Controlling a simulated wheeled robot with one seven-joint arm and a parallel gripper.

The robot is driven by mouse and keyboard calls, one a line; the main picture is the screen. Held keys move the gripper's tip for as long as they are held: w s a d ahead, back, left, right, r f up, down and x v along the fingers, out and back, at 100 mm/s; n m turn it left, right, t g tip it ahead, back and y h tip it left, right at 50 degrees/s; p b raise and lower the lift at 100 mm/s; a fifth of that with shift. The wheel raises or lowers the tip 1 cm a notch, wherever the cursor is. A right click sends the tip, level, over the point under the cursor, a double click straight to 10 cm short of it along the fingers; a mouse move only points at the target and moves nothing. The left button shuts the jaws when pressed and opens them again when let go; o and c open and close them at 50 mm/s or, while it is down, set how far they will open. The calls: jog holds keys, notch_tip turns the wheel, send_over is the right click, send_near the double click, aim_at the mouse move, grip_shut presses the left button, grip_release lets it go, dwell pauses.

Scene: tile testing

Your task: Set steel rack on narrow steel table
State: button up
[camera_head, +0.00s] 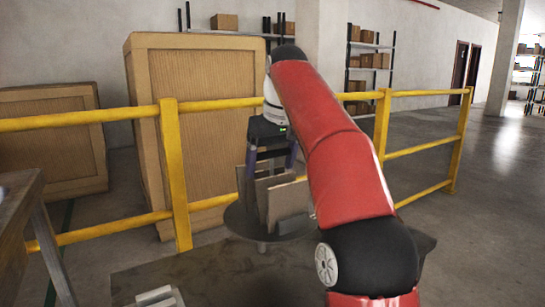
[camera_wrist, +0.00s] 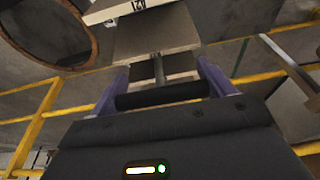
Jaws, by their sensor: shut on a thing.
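My gripper (camera_head: 271,165) points down in front of the yellow railing, its purple fingers on either side of the steel rack's top. In the wrist view my gripper (camera_wrist: 160,90) is shut on the dark bar of the steel rack (camera_wrist: 158,70). Upright beige tiles (camera_head: 287,201) stand in the rack; one label shows in the wrist view. A round grey top (camera_head: 238,221) on a post shows below the rack; I cannot tell whether they touch. A table with a steel leg (camera_head: 52,255) is cut off at the left edge; I cannot tell which is the narrow steel table.
A yellow railing (camera_head: 174,175) runs behind the rack, with large wooden crates (camera_head: 200,110) beyond it. A dark flat surface (camera_head: 200,272) lies in front, with a small pale object (camera_head: 160,297) at its near edge. Open floor (camera_head: 470,250) is at the right.

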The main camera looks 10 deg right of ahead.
aim_at(245, 225)
notch_tip(245, 225, down, 11)
jog(key=b, duration=0.5)
jog(key=shift+f, duration=0.1)
jog(key=o, duration=1.6)
jog(key=shift+f, duration=0.15)
jog(key=shift+o, duration=0.2)
